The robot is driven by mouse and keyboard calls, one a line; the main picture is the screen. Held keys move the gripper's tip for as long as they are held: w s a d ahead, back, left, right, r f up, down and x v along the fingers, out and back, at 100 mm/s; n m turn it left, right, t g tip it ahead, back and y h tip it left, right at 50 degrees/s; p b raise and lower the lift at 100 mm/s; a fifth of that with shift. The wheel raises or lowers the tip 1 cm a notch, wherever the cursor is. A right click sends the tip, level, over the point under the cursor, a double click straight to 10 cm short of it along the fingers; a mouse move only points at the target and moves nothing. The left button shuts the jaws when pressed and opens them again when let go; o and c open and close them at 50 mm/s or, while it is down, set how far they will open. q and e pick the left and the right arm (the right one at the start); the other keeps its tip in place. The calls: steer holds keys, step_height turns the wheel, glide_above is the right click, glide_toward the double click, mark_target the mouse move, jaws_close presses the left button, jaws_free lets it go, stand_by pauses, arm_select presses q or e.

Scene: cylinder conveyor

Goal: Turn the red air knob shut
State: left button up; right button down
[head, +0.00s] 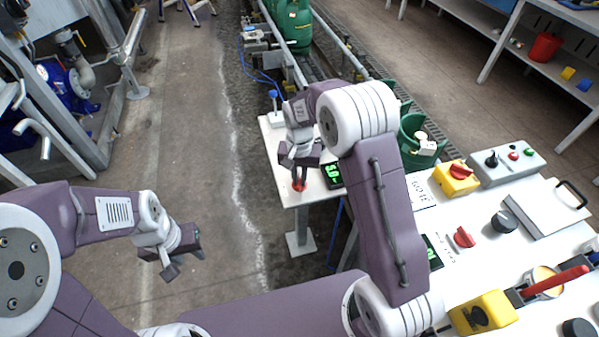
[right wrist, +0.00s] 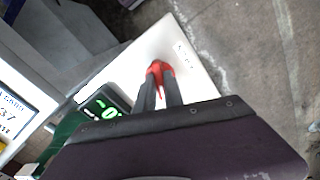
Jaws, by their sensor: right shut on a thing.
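The red air knob (head: 299,185) sits on a small white table (head: 285,150) near the middle of the head view. My right gripper (head: 299,178) reaches down over it. In the right wrist view the red knob (right wrist: 158,68) shows between and just beyond the two dark fingertips (right wrist: 159,76), which are closed on it. The fingers hide part of the knob. My left gripper (head: 186,266) hangs empty over the floor at the left, its fingers apart.
A black display with green digits (head: 332,175) stands right beside the knob. A blue-topped valve (head: 273,96) is at the table's back edge. Green gas cylinders (head: 293,25) stand on the conveyor behind. A white control bench (head: 480,225) with knobs and switches lies to the right.

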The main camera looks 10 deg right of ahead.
mark_target(300, 179)
steer(key=m+p, duration=0.2)
steer(key=shift+r+m, duration=0.2)
steer(key=shift+m, duration=0.2)
steer(key=m+p, duration=0.2)
steer(key=m, duration=0.1)
steer(key=shift+m, duration=0.3)
steer(key=m+p, duration=0.1)
steer(key=m, duration=0.2)
steer(key=shift+w+p, duration=0.1)
steer(key=shift+p, duration=0.3)
steer(key=shift+f+m+p, duration=0.15)
steer(key=shift+m+p, duration=0.4)
steer(key=shift+m, duration=1.25)
steer(key=c, duration=1.4)
jaws_free()
steer(key=shift+c, duration=0.2)
step_height(300, 179, up, 9)
